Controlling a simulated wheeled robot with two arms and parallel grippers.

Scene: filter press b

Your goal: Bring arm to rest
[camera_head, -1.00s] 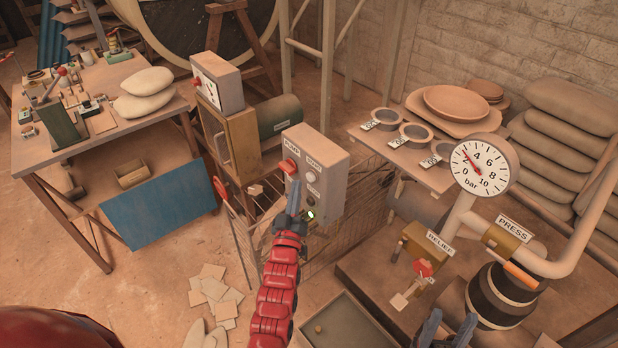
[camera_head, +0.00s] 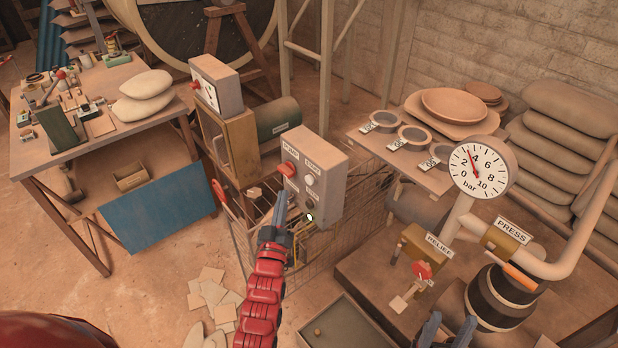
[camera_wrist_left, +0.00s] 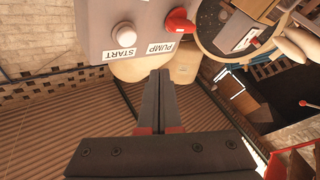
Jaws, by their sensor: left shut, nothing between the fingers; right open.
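My left gripper (camera_head: 281,200) is in front of the grey pump control box (camera_head: 323,180), near its lower left. Its fingers are together with nothing between them. In the left wrist view the shut fingers (camera_wrist_left: 160,98) point toward the box, below its white START button (camera_wrist_left: 123,34) and red PUMP knob (camera_wrist_left: 180,21), apart from both. My right gripper (camera_head: 447,332) shows only partly at the bottom edge of the head view, open, in front of the black press drum (camera_head: 492,298).
A pressure gauge (camera_head: 483,170) stands on a pipe at the right, near a red relief valve handle (camera_head: 421,270). A wire cage (camera_head: 345,222) stands beside and below the box. A workbench (camera_head: 100,135) is at the left. Tiles (camera_head: 212,292) lie on the floor.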

